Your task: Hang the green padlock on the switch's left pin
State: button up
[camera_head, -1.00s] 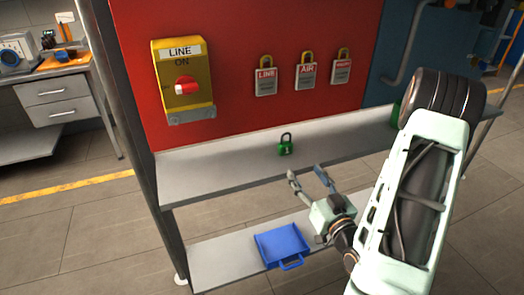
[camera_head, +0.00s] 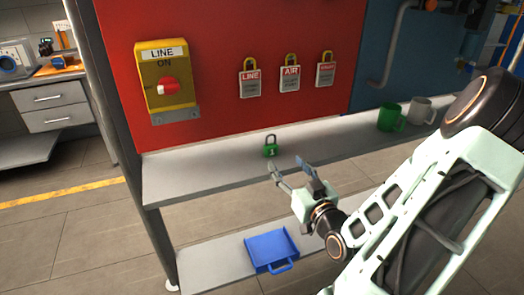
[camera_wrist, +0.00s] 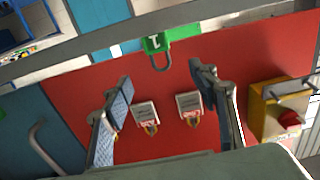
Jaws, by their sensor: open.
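The green padlock (camera_head: 270,150) stands upright on the grey shelf, its dark shackle on top. It also shows in the wrist view (camera_wrist: 154,44), which is upside down. My gripper (camera_head: 288,166) is open and empty, just in front of the padlock and apart from it. In the wrist view its fingers (camera_wrist: 163,82) are spread, with the padlock beyond the tips. The yellow switch box (camera_head: 151,95), marked LINE ON with a red knob, is on the red panel to the left. A grey bracket (camera_head: 175,115) runs along its bottom; its pins are too small to make out.
Three tagged padlocks, LINE (camera_head: 250,88), AIR (camera_head: 290,83) and another (camera_head: 325,74), hang right of the switch. A green mug (camera_head: 389,117) and a grey mug (camera_head: 421,110) stand on the shelf's right. A blue tray (camera_head: 270,250) lies on the lower shelf. The upper shelf's left part is clear.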

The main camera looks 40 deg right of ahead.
aim_at(272, 147)
jog(key=b+x, duration=0.4)
jog(key=b, duration=0.2)
jog(key=shift+w+d, duration=0.1)
jog(key=shift+w, duration=0.25)
jog(key=shift+f+b+x, duration=0.2)
jog(key=shift+b+x, duration=0.1)
jog(key=shift+x, duration=1.15)
jog(key=shift+f+b+x, duration=0.15)
jog(key=shift+b+x, duration=0.1)
jog(key=shift+x, duration=1.25)
jog(key=shift+d, duration=0.1)
jog(key=shift+c, duration=0.5)
jog(key=c, duration=1.3)
jog(key=shift+r, duration=0.2)
jog(key=shift+c, duration=0.2)
